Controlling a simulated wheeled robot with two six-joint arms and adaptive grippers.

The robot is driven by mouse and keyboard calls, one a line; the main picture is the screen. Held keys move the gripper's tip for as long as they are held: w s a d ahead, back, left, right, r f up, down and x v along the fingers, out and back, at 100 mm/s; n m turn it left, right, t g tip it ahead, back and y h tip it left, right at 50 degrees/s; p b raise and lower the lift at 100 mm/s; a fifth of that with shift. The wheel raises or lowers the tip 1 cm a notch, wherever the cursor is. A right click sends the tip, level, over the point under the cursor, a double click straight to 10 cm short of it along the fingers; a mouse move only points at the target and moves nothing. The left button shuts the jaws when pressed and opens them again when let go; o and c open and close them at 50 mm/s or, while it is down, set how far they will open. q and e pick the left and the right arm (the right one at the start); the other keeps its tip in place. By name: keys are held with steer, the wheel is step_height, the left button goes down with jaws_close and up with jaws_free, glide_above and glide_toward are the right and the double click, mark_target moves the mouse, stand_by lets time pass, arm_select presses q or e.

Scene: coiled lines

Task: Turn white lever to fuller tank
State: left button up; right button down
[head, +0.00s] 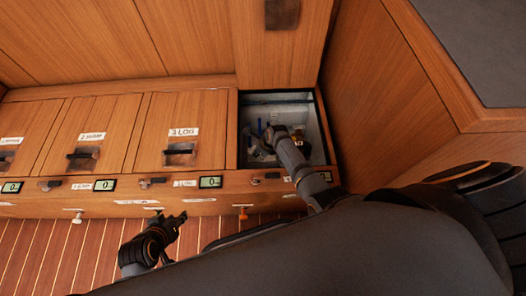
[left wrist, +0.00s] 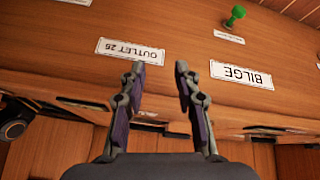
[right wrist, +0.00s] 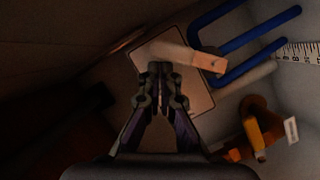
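A pale lever with a pinkish-tan block end (right wrist: 207,62) lies across a light plate (right wrist: 195,97) inside the open compartment, in the right wrist view. My right gripper (right wrist: 161,68) has its fingertips together just at the near side of this lever; I cannot tell whether they touch it. In the head view my right arm reaches down into the compartment, and its gripper (head: 262,148) is partly hidden in there. My left gripper (head: 170,220) is open and empty in front of the cabinet's lower front. In the left wrist view its open fingers (left wrist: 160,68) point at the wooden panel.
Blue pipes (right wrist: 235,62), an orange valve (right wrist: 255,135) and a ruler strip (right wrist: 300,52) are beside the plate. Closed hatches such as LOG (head: 178,150), small displays (head: 210,182) and an orange knob (head: 242,213) line the front. A BILGE label (left wrist: 241,75) and green knob (left wrist: 235,16) are near my left gripper.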

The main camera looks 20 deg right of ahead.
steer(key=shift+w+a, duration=0.1)
steer(key=shift+a, duration=0.05)
arm_select(q)
steer(key=shift+s+f+g, duration=0.3)
steer(key=shift+s+f, duration=0.05)
steer(key=shift+s, duration=0.25)
steer(key=shift+r, duration=0.1)
arm_select(e)
steer(key=shift+d+r+p, duration=0.1)
steer(key=shift+d+p, duration=0.3)
steer(key=shift+d, duration=0.35)
arm_select(q)
steer(key=shift+r, duration=0.3)
arm_select(e)
steer(key=shift+d, duration=0.1)
